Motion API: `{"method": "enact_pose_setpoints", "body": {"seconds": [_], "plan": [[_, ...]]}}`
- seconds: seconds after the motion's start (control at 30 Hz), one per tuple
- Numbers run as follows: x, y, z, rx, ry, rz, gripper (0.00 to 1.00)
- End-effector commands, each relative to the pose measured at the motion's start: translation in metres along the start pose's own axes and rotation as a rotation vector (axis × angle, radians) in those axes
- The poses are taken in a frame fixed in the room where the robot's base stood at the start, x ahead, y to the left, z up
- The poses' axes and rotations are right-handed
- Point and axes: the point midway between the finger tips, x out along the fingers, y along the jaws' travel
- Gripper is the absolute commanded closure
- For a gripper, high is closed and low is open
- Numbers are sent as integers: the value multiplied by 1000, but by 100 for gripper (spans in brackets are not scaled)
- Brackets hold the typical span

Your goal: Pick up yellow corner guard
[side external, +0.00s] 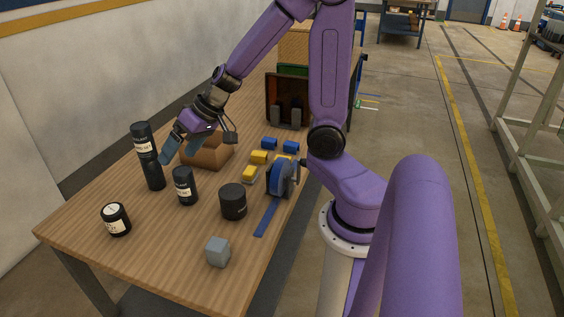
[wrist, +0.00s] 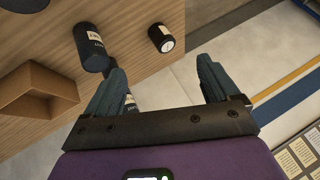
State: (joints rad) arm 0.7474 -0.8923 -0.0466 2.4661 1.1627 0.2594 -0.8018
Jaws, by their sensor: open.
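Several small yellow and blue blocks lie on the right part of the table in the side view. The yellow ones, which look like corner guards, include a front one (side external: 249,174), one behind it (side external: 259,157) and one partly hidden near the tape dispenser (side external: 283,158). My gripper (side external: 197,150) is open and empty, above the table to the left of them, near the brown bin (side external: 208,155). In the wrist view my open fingers (wrist: 162,68) point past the table edge at dark containers and floor. No yellow guard shows there.
A tall black bottle (side external: 149,172), a shorter one (side external: 185,187), a black jar (side external: 233,202) and a white-lidded jar (side external: 116,219) stand on the table (side external: 165,255). A blue tape dispenser (side external: 282,178) and grey cube (side external: 218,251) are at right.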

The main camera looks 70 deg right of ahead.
Motion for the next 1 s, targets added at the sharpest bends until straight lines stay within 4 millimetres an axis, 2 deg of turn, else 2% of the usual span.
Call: {"method": "enact_pose_setpoints", "body": {"seconds": [0.03,0.13,0.2,0.3,0.37,0.47,0.5,0.6,0.7,0.8,1.0], "plan": [[1,23,-14,72,45,52,12],[-2,70,-35,210,132,165,12],[-8,106,-43,307,181,251,12],[-20,158,-46,449,235,385,12],[-29,188,-41,535,255,466,12],[-48,235,-25,687,270,603,12],[-55,252,-16,748,269,656,12],[-74,285,12,897,252,772,12],[-88,306,38,1021,222,858,12],[-98,317,58,1112,193,911,12],[-103,324,75,1179,167,947,12]]}}
